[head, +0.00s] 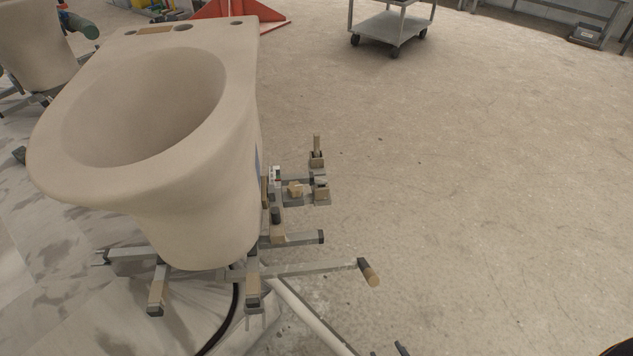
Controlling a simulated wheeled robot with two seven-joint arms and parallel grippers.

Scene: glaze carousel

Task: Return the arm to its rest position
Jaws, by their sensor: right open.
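Only the dark tips of what appears to be my right gripper (388,351) show at the bottom edge, right of centre. They stand apart with nothing visible between them, over the bare floor. The rest of that gripper and its arm are out of frame. My left gripper is not in view. A large beige unglazed toilet bowl (225,120) stands upright on a grey metal carousel stand (300,270) at the left. The right gripper is apart from both, below and right of the stand's wooden-ended handle (370,273).
Small fixtures with wooden blocks (295,188) stick out right of the bowl. A black hose (228,320) and pale tube lie below the stand. Another bowl (38,45) stands at far left. A grey cart (390,28) and red frame (235,12) are behind.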

